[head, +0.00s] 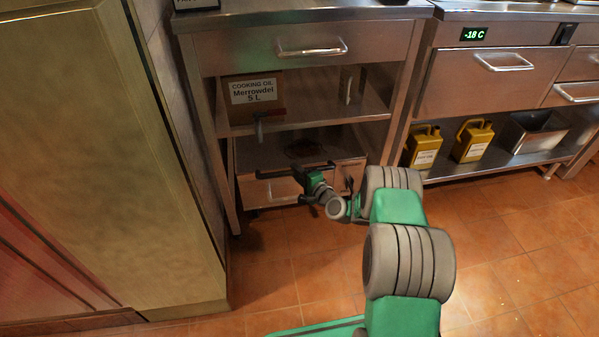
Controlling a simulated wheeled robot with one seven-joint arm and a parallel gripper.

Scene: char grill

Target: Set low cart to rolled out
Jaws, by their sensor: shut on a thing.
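The low cart (263,192) is a steel box with a light front, low under the left steel counter, below its open shelf. A dark round item (303,148) lies inside it. My gripper (298,178) is at the front of the cart, near its top edge, shut on what looks like the cart's dark handle bar. The exact grip is small and partly hidden by the gripper itself.
Yellow jugs (424,146) and a steel pan (538,131) stand on the right counter's lower shelf. A large cabinet (105,150) closes the left. Tiled floor (290,270) before the cart is clear.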

